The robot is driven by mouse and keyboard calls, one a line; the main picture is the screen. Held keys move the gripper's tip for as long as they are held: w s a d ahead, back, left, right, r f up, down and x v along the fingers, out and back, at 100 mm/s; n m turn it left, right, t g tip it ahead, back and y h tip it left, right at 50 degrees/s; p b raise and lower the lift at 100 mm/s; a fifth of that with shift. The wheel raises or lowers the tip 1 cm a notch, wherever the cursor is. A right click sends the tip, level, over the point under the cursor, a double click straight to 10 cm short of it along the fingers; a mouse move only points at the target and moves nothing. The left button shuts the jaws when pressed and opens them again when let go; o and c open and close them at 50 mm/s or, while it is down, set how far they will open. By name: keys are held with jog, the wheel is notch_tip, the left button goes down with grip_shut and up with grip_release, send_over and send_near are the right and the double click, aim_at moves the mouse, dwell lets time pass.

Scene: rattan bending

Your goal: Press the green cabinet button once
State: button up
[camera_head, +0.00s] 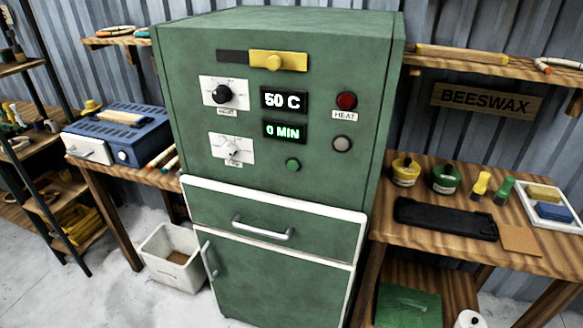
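The green cabinet (285,250) stands upright in the middle of the head view, its drawer and lower door both shut. The small round green button (293,165) sits low on its control panel. Above the green button are a display reading "0 MIN" (284,131) and one reading "50 C" (284,100). A red button (346,100) labelled "HEAT" and a grey button (342,144) are to the right. A black knob (222,94) and a white knob (233,147) are to the left. My gripper is not in view.
A yellow slider (278,61) is near the cabinet top. A blue machine (125,135) is on the left bench. A white bin (172,255) stands on the floor. The space before the panel looks clear.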

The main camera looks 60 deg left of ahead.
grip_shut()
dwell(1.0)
